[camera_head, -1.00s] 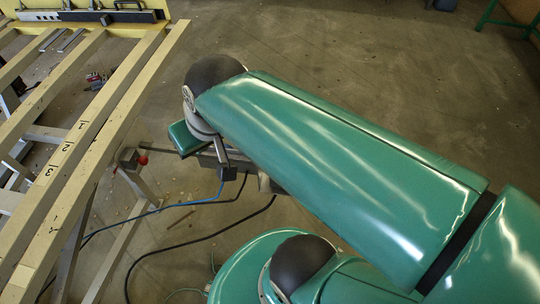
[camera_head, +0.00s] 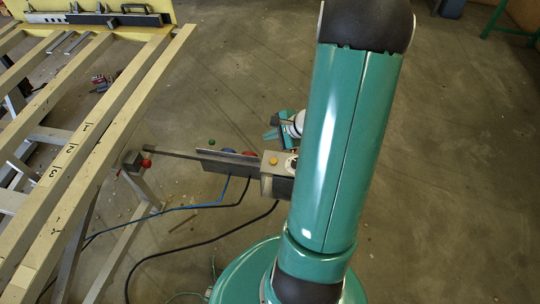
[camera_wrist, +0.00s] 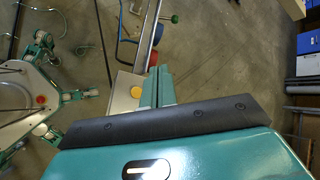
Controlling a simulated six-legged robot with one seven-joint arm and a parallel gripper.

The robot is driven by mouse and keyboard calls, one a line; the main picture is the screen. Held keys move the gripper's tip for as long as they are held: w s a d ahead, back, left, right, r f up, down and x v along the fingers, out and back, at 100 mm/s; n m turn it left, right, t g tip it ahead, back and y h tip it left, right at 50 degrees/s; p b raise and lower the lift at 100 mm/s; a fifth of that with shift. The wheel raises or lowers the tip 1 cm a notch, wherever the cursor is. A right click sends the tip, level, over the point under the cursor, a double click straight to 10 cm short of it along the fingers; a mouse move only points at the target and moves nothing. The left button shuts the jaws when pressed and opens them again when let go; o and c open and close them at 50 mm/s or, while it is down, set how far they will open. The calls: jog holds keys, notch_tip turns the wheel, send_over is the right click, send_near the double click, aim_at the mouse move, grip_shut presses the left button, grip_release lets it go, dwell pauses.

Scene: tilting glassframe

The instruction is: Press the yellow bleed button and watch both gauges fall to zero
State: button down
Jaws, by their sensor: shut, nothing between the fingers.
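The yellow bleed button (camera_head: 273,160) sits on top of a pale metal box (camera_head: 267,186) in the head view, partly behind my upper arm link. It also shows in the wrist view (camera_wrist: 136,92), just left of my fingers. My gripper (camera_head: 271,134) is beyond the box, its teal fingers apart from the button. In the wrist view my gripper (camera_wrist: 160,70) has its two fingers together, with nothing between them. A white round face (camera_head: 291,164) beside the button, half hidden by my arm, may be a gauge. I cannot make out any needle or reading.
A long metal bar and plate (camera_head: 226,162) run left from the box, with a red ball (camera_head: 147,163) and a green ball (camera_head: 212,141) near. Blue hose (camera_head: 205,205) and black cables cross the floor. The slatted frame (camera_head: 85,150) stands left.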

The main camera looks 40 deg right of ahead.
aim_at(277, 161)
jog(key=shift+s+d+f+m+h, duration=0.15)
jog(key=shift+s+d+f+m, duration=0.1)
jog(key=shift+d+f+m, duration=0.25)
jog(key=shift+s+d+f+m+h, duration=0.15)
jog(key=shift+s+d+f+m, duration=0.15)
jog(key=shift+d+f, duration=0.25)
jog(key=shift+w+f, duration=0.1)
jog(key=shift+f, duration=4.35)
jog(key=shift+f, duration=0.4)
jog(key=shift+f, duration=0.35)
jog(key=shift+r, duration=0.8)
